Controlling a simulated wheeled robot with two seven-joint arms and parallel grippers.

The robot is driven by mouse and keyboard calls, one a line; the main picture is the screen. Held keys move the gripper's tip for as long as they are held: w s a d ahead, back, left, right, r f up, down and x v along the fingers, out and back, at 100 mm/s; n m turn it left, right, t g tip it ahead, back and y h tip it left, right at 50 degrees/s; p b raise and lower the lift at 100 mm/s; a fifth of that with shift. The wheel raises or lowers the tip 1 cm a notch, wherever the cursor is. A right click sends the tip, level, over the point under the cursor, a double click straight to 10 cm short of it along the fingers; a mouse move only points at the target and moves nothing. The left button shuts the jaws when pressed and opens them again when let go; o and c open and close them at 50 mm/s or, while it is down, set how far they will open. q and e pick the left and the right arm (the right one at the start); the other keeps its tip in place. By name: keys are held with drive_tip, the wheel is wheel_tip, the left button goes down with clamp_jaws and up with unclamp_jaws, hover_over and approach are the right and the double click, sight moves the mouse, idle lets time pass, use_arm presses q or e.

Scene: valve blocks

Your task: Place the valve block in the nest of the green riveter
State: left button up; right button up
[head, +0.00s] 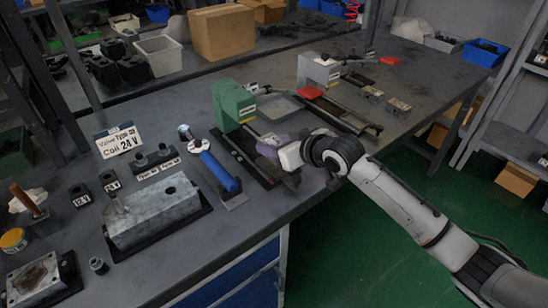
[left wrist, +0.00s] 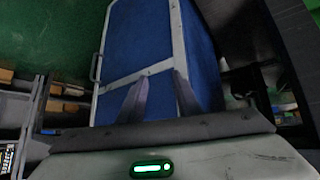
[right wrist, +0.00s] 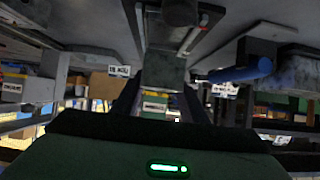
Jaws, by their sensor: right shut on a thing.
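The green riveter (head: 233,105) stands on a black base on the bench in the head view. My right gripper (head: 270,146) is low over the front part of that base, just in front of the green body. In the right wrist view my right gripper (right wrist: 160,90) is shut on a grey valve block (right wrist: 165,70) between its dark fingers. In the head view the gripper hides the block and the nest, so I cannot tell whether the block touches the nest. My left gripper (left wrist: 158,85) is open and empty, facing the blue cabinet (left wrist: 155,50) under the bench.

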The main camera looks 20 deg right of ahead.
drive_tip(key=shift+f, duration=1.85)
drive_tip(key=shift+f, duration=0.1)
drive_tip(key=o, duration=1.4)
drive_tip(key=shift+f, duration=0.15)
drive_tip(key=v, duration=1.2)
